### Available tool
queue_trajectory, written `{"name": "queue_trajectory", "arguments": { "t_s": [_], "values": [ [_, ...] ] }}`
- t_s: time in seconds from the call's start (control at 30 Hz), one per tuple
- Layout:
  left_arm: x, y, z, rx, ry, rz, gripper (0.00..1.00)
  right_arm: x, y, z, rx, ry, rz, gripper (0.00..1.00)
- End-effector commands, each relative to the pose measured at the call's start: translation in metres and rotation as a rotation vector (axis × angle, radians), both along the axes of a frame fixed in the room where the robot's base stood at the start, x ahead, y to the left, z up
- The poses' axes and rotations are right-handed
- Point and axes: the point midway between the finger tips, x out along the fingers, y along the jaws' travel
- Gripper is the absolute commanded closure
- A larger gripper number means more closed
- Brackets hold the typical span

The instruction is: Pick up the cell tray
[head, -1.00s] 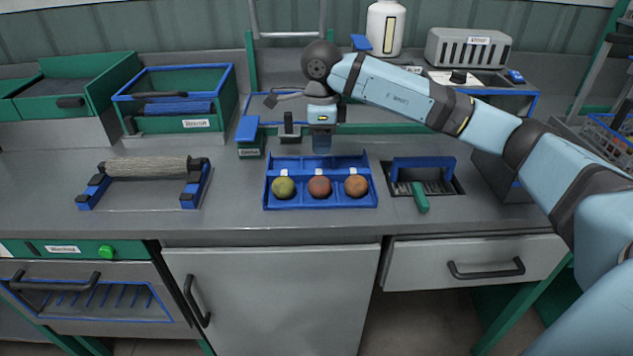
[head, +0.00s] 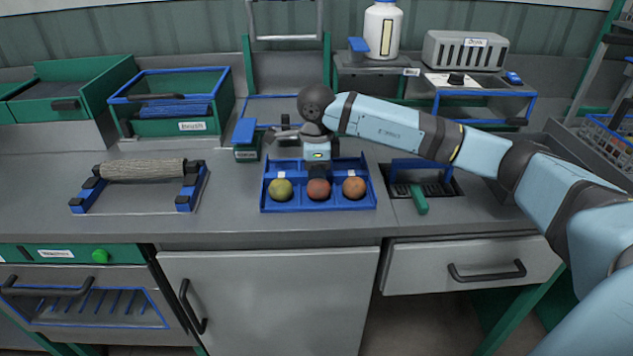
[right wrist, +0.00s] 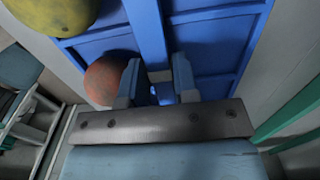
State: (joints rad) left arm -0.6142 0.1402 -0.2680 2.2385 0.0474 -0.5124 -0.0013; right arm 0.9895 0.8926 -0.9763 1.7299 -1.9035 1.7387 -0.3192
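The cell tray (head: 271,203) is a blue tray with dividers on the grey worktop. Three round fruits sit along its front: a yellow-green one (head: 281,190), a reddish one (head: 318,190) and an orange one (head: 353,188). My right gripper (head: 318,172) points down over the tray's middle, behind the reddish fruit. In the right wrist view, its two fingers (right wrist: 158,78) stand on either side of a raised blue divider of the tray (right wrist: 148,30). I cannot tell whether they press on it. My left gripper is not in view.
A blue-framed holder with a grey roller (head: 143,169) stands to the left. A green-handled tool (head: 419,200) lies by a blue-framed slot at the right. A green bin (head: 180,125) and a white bottle (head: 382,30) stand behind. Worktop between roller holder and tray is clear.

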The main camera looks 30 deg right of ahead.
Motion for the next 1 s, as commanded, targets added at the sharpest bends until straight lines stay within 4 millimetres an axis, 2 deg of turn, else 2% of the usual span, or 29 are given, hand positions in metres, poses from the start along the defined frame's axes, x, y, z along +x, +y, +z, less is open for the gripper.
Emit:
{"name": "queue_trajectory", "arguments": {
  "t_s": [0.7,0.77,0.83,1.0],
  "values": [
    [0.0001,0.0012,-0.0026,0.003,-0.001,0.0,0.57,-0.0001,-0.0001,-0.0049,0.0,0.0,0.0,0.72],
    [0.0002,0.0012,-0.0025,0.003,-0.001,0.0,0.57,-0.0001,-0.0001,-0.0049,0.0,0.0,0.0,0.84],
    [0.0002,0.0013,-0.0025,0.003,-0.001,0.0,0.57,-0.0001,-0.0001,-0.0049,0.0,0.0,0.0,1.0],
    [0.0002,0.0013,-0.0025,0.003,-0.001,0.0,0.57,0.0001,-0.0001,-0.0044,0.0,0.0,0.0,1.0]
  ]
}}
